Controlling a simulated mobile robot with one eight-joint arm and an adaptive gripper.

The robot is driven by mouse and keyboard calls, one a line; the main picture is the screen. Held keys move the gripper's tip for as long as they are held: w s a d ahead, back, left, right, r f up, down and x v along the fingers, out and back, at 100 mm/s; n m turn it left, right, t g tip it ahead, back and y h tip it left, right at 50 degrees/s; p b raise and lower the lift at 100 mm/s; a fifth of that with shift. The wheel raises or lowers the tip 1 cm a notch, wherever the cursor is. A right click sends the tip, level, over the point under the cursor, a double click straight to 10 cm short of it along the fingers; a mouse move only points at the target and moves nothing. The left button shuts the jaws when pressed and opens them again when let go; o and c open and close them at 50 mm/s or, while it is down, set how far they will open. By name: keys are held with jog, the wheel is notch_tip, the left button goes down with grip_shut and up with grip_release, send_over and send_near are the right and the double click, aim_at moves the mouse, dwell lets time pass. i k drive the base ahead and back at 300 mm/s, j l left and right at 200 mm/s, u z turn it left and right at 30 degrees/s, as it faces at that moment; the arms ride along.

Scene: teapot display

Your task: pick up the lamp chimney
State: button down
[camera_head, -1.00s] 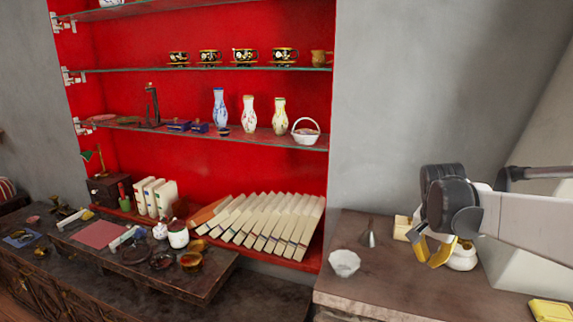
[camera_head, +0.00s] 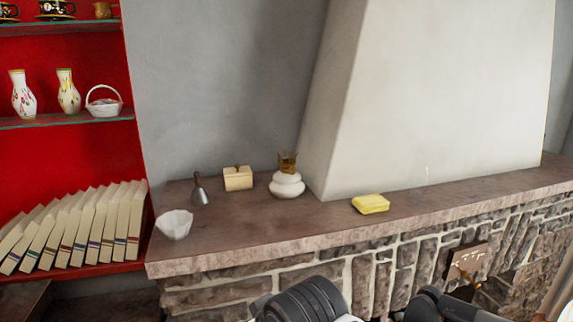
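A faint, nearly transparent upright shape (camera_head: 427,174) stands on the stone mantel, right of the yellow block and in front of the white chimney breast. It may be the glass lamp chimney, but it is too faint to be sure. No other thing here looks clearly like a lamp chimney. Dark parts of my own arm show at the bottom edge, below the mantel. My gripper's fingers are not visible, so what they hold cannot be seen.
The mantel (camera_head: 290,222) also bears a white faceted bowl (camera_head: 174,225), a small hand bell (camera_head: 199,190), a cream box (camera_head: 238,179), a white rounded pot (camera_head: 287,185) with a brown top, and a yellow block (camera_head: 370,204). Its right part looks mostly clear.

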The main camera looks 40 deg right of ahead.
aim_at(418, 180)
jog(key=z, duration=1.85)
